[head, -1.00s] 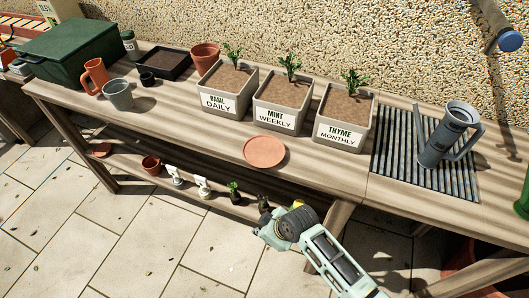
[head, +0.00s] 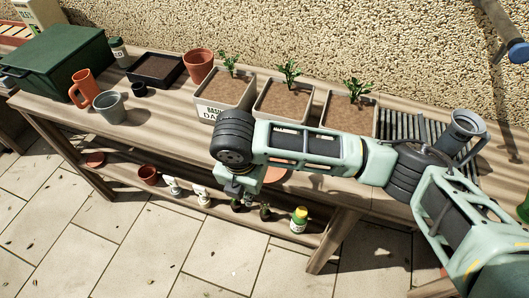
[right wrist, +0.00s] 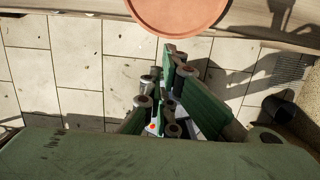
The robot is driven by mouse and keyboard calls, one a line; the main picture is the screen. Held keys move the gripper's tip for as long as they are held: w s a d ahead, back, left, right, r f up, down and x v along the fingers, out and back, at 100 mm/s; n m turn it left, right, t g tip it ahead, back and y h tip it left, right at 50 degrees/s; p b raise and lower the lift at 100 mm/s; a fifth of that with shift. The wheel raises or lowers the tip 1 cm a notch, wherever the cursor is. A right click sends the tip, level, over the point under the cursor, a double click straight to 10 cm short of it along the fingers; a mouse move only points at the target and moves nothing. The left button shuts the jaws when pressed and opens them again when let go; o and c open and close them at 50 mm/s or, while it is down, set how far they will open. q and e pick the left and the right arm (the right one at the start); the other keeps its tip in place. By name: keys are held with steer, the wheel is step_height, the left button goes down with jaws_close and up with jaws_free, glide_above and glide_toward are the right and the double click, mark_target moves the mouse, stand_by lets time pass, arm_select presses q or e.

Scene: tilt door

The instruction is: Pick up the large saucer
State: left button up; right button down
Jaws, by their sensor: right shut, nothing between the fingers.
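The large saucer (head: 276,175), a round terracotta dish, lies at the front edge of the bench top. In the head view my right arm covers most of it. The saucer (right wrist: 180,14) also shows at the top of the right wrist view, cut off by the frame. My right gripper (head: 238,190) hangs just left of the saucer, at the bench's front edge, pointing down. In the right wrist view its fingers (right wrist: 162,88) are shut and empty, over the floor, apart from the saucer. My left gripper is not in view.
Planter boxes (head: 222,95) with seedlings stand behind the saucer, partly hidden by my arm. A grey watering can (head: 462,130) stands at the right. Bare bench top (head: 165,118) lies between.

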mark_target(274, 174)
steer(key=w+d+p, duration=0.1)
steer(key=w, duration=0.2)
steer(key=w+d+p, duration=0.1)
steer(key=w, duration=0.3)
steer(key=w+d, duration=0.1)
steer(key=w, duration=0.3)
steer(key=shift+w+d+r+p, duration=0.15)
steer(key=shift+d+p, duration=0.2)
steer(key=shift+p, duration=0.05)
steer(key=shift+f+p, duration=0.35)
steer(key=shift+p, duration=0.05)
steer(key=shift+f, duration=0.4)
steer(key=shift+s+f, duration=0.1)
steer(key=shift+s, duration=0.2)
steer(key=shift+f, duration=0.15)
